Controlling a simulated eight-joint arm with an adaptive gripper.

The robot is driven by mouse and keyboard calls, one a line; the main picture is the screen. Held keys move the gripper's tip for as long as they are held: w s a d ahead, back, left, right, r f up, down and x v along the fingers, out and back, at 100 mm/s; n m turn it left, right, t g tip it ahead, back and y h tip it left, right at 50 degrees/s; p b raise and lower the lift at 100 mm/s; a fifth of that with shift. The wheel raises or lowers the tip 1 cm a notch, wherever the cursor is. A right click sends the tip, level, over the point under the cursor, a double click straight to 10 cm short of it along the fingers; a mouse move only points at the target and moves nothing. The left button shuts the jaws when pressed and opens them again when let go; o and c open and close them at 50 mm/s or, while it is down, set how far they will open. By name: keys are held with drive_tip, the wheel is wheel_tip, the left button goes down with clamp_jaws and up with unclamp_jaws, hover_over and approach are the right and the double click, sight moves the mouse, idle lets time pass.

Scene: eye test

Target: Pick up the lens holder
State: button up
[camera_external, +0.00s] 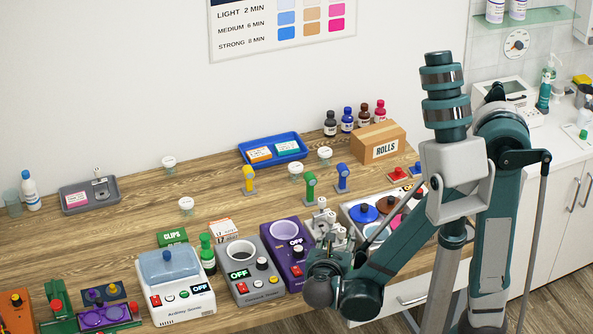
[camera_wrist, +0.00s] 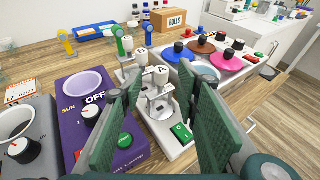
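No thing in view is marked as the lens holder, and I cannot tell for certain which one it is. A small metal upright piece (camera_external: 100,188) stands in the grey tray (camera_external: 74,206) at the left. Two pale grey lever devices marked A (camera_wrist: 160,90) and B (camera_wrist: 141,56) stand past the purple lamp box.
The purple lamp box (camera_external: 290,246), grey cup device (camera_external: 246,272) and white bath (camera_external: 178,287) line the front. Yellow (camera_external: 248,179), green (camera_external: 310,187) and blue (camera_external: 342,178) posts stand behind. Lidded pots (camera_wrist: 228,61) are to the right. The left-middle wood is mostly clear.

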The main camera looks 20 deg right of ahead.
sight(341, 232)
drive_tip(key=shift+b+x, duration=0.8)
drive_tip(key=shift+x, duration=1.8)
clamp_jaws()
